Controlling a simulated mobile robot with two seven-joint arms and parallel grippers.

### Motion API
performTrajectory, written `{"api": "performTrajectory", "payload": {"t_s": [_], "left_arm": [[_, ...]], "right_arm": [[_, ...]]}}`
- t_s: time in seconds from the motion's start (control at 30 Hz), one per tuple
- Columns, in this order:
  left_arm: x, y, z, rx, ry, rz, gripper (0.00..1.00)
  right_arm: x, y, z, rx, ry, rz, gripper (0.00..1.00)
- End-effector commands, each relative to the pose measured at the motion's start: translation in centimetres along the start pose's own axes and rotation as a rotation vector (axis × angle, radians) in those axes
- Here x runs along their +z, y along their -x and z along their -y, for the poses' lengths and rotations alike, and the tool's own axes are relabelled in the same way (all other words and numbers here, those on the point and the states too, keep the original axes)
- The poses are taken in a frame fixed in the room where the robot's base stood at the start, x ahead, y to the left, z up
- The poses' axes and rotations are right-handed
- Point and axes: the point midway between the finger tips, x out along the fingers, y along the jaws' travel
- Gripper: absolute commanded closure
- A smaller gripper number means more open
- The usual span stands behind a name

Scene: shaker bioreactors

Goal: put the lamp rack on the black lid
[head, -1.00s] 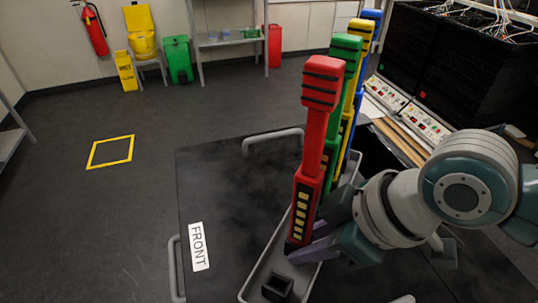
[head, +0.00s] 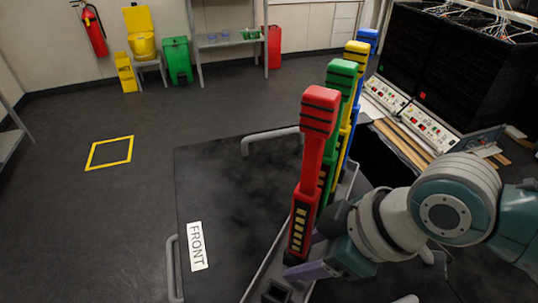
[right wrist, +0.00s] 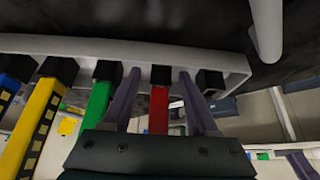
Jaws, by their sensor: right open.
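The lamp rack (head: 256,282) is a long grey tray with a red lamp (head: 309,165), a green lamp (head: 338,90), a yellow lamp (head: 356,60) and a blue lamp (head: 368,36) upright in a row. It stands over the right part of the black lid (head: 225,200), which bears a FRONT label (head: 197,246), and appears to rest on it. My right gripper (head: 311,255) is open low at the red lamp, with its purple fingers on either side of it in the wrist view (right wrist: 158,105). The rack's far end is hidden. My left gripper is not in view.
Grey handles (head: 268,139) stand up at the lid's edges. Black bioreactor boxes with control panels (head: 435,125) stand at the back right. A shelf (head: 225,40), a yellow chair (head: 142,45) and a fire extinguisher (head: 92,28) are far back.

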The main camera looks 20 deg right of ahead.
Motion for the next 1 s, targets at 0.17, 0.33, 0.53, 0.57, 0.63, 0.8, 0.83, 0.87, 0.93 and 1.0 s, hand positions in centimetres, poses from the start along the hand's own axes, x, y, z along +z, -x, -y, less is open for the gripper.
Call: {"api": "performTrajectory", "payload": {"t_s": [0.17, 0.33, 0.53, 0.57, 0.63, 0.8, 0.83, 0.87, 0.93, 1.0], "left_arm": [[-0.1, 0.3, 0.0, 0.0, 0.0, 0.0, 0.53], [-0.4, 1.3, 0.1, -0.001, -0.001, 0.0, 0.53], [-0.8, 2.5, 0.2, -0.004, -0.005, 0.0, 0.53], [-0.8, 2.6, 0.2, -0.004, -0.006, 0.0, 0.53], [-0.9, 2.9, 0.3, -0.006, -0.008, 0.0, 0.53], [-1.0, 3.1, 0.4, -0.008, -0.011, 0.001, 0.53], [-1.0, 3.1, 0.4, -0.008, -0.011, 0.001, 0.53], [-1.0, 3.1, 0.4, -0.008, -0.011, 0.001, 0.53], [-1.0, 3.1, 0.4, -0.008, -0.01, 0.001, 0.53], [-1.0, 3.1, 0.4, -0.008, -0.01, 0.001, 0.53]], "right_arm": [[-0.1, 0.5, 0.0, 0.001, 0.0, 0.0, 0.4], [-0.2, 3.3, -0.1, 0.001, 0.002, 0.0, 0.4], [-0.2, 7.9, -0.1, 0.002, 0.003, 0.001, 0.4], [-0.1, 8.5, -0.1, 0.002, 0.003, 0.001, 0.4], [-0.2, 9.8, 0.0, 0.0, 0.004, 0.001, 0.4], [-0.1, 11.7, 0.0, -0.001, 0.0, 0.0, 0.4], [-0.1, 11.9, 0.2, -0.002, -0.002, 0.0, 0.4], [-0.2, 12.0, 0.5, -0.003, -0.007, 0.0, 0.4], [-0.4, 12.1, 1.8, 0.001, -0.032, 0.0, 0.4], [-0.4, 12.4, 3.4, 0.025, -0.092, 0.008, 0.4]]}}
